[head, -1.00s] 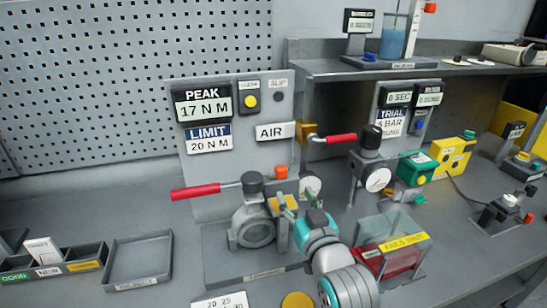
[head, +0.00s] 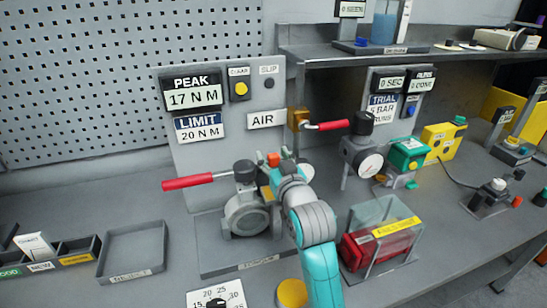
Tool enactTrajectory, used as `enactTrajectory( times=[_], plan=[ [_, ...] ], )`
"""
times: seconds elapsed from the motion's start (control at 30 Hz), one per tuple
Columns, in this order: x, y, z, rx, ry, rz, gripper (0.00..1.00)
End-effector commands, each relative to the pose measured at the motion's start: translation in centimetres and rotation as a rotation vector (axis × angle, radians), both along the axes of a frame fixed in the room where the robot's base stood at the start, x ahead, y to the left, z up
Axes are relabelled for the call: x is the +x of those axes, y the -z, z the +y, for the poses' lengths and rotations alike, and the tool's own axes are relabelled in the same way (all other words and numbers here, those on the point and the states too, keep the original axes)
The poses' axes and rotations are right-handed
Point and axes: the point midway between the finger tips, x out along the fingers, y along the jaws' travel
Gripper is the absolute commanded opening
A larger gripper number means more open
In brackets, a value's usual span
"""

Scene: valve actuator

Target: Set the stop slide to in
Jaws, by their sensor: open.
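The valve actuator (head: 247,216) stands on a grey base plate, with a round grey body and a long red lever (head: 188,182) pointing left. An orange-red knob (head: 274,159) shows just right of its top, with a yellow part (head: 266,192) below it, partly covered by my arm. I cannot tell which part is the stop slide or its setting. My gripper (head: 287,170) is at the right side of the actuator, close to the knob. It is open, but my wrist mostly hides its fingers, so contact cannot be judged.
A panel (head: 220,150) behind reads PEAK 17 N M and LIMIT 20 N M. A red-handled air valve (head: 332,125) and a gauge (head: 370,164) stand to the right. A clear bin (head: 400,212) with red contents is right of my arm. An empty tray (head: 135,232) lies left.

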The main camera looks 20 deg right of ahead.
Motion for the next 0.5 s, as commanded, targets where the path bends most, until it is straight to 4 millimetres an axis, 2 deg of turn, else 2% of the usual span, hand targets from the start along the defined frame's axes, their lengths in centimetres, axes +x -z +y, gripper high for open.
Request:
enactTrajectory(
  times=[0.23,0.27,0.4,0.47,0.5],
  plan=[
    [0.1,0.03,0.0,0.0,0.0,0.0,0.56],
    [0.1,0.03,0.0,0.0,0.0,0.0,0.54],
    [0.09,0.03,0.0,0.0,0.0,0.0,0.19],
    [0.09,0.03,0.0,0.0,0.0,0.0,0.04],
    [0.09,0.03,0.0,0.0,0.0,0.0,0.0]
  ],
)
